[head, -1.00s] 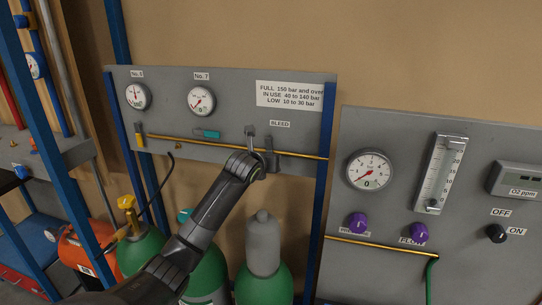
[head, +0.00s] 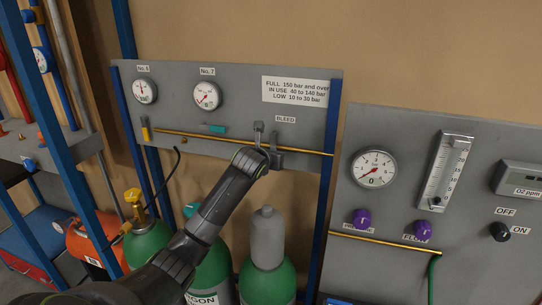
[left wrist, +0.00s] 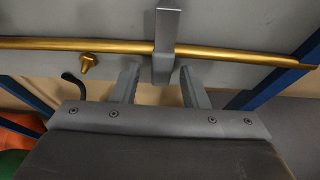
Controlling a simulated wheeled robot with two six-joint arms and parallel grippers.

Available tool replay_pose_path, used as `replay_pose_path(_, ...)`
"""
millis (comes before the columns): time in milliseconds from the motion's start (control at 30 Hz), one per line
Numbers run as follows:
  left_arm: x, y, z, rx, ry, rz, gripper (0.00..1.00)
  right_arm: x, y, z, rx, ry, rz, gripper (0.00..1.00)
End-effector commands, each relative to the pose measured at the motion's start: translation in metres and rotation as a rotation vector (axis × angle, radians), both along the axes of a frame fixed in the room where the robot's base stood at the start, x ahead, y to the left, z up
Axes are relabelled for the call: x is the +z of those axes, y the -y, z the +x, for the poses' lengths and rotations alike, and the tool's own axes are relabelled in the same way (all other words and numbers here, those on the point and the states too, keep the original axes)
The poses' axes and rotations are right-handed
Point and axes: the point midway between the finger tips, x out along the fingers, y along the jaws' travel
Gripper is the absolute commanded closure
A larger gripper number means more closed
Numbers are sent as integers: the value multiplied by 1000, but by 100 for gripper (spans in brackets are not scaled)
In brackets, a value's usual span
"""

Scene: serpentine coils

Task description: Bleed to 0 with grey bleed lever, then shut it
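The grey bleed lever (head: 258,128) is on the grey panel under the BLEED label (head: 285,119). In the left wrist view the lever (left wrist: 167,32) hangs in front of the brass pipe, its lower end between my fingertips. My left gripper (head: 267,155) is at the lever; in the left wrist view its fingers (left wrist: 160,75) are open on either side, with narrow gaps. The No. 7 gauge (head: 207,96) has its needle pointing lower left, near the 0. The No. 6 gauge (head: 144,91) is left of it. My right gripper is not in view.
A brass pipe (head: 220,140) runs along the panel, with a teal lever (head: 212,128) and a yellow one (head: 145,129). Green cylinders (head: 268,281) stand below. A second panel (head: 400,150) with purple knobs is at the right.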

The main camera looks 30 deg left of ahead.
Motion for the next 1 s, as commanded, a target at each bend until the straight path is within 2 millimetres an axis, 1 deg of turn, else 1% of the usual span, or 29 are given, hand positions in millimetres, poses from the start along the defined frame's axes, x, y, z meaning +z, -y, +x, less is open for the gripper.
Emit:
replay_pose_path(300, 1, 1, -1, -1, 2, -2, 58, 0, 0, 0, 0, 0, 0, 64)
replay_pose_path(467, 3, 3, -9, -2, 2, -1, 58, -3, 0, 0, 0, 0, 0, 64)
replay_pose_path(667, 13, 9, -32, -2, 3, -1, 58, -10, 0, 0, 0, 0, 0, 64)
replay_pose_path(1000, 33, 22, -81, -2, 4, 0, 58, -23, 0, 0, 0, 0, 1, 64)
